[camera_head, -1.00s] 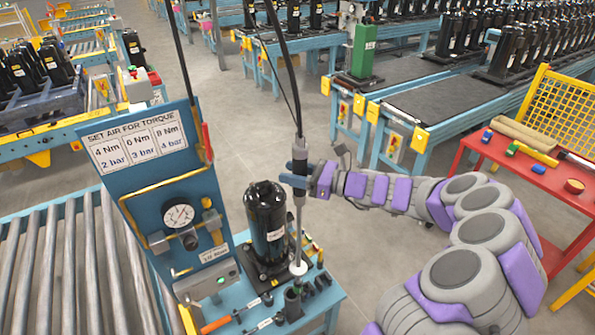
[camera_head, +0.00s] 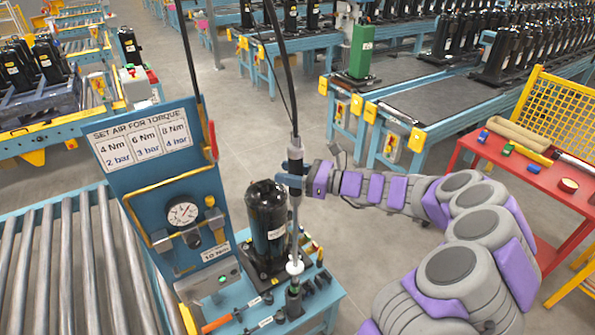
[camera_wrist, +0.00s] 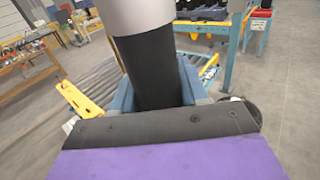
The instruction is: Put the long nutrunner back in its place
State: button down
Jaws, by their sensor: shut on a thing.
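My gripper (camera_head: 293,178) is shut around the body of the long nutrunner (camera_head: 297,218), which hangs nearly upright on a black hose. The nutrunner's white collar (camera_head: 294,267) is just above a dark holder (camera_head: 293,301) at the front of the blue workstation. Its lower tip meets the top of the holder; I cannot tell how far it is inside. In the wrist view, the nutrunner's black and silver body (camera_wrist: 155,70) stands between the blue jaws.
A black compressor (camera_head: 267,225) stands just left of the nutrunner. The blue panel (camera_head: 170,175) with torque sign and gauge rises further left. Several small tools and sockets lie around the holder (camera_head: 318,280). A red table (camera_head: 545,180) is at right.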

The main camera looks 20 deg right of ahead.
jog(key=shift+d, duration=0.65)
jog(key=shift+a+p, duration=0.65)
jog(key=shift+a, duration=1.4)
jog(key=shift+d, duration=0.65)
